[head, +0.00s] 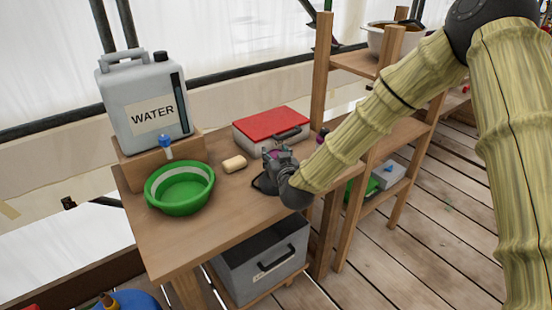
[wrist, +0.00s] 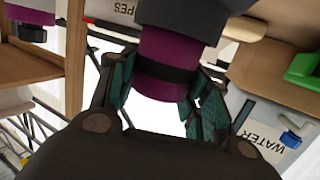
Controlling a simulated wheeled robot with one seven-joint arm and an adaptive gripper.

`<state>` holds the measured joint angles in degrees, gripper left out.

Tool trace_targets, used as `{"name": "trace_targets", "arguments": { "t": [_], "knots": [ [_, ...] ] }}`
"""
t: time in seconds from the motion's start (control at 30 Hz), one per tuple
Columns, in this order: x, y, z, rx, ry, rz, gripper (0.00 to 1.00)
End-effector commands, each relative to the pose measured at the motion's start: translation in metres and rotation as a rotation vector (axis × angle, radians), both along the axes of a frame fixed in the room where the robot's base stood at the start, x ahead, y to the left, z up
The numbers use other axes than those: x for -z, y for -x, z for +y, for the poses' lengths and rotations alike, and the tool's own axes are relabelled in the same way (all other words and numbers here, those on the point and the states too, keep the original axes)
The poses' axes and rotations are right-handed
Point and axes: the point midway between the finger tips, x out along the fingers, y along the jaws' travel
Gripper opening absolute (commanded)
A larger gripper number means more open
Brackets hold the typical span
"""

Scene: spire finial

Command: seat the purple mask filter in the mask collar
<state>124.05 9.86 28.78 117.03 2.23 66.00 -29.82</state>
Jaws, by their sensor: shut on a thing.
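My gripper (wrist: 165,90) is shut on the purple mask filter (wrist: 172,48), a purple cylinder with a black band, held between its teal finger pads in the wrist view. A dark grey round part (wrist: 185,14) covers the filter's far end; I cannot tell whether it belongs to the filter or to the collar.
A second purple piece (wrist: 38,66) with a dark end shows at the wrist view's left. On the bench (head: 200,235) are a green basin (head: 180,205), a soap bar (head: 234,164), a red-lidded box (head: 270,122) and a water container (head: 145,100). The bench's front is clear.

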Motion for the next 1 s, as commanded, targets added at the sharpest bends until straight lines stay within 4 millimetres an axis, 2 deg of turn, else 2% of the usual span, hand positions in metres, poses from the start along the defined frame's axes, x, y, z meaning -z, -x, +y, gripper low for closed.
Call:
{"name": "trace_targets", "arguments": {
  "t": [0.17,0.53,0.57,0.67,1.0],
  "knots": [
    [0.013,0.0,0.0,0.0,-0.001,0.0,0.24],
    [0.017,0.0,0.0,0.0,0.0,0.0,0.24],
    [0.017,0.0,0.0,0.0,0.0,0.0,0.49],
    [0.016,0.0,0.0,0.0,0.0,0.0,0.67],
    [0.015,0.0,0.0,0.0,0.0,0.0,0.69]
  ]
}}
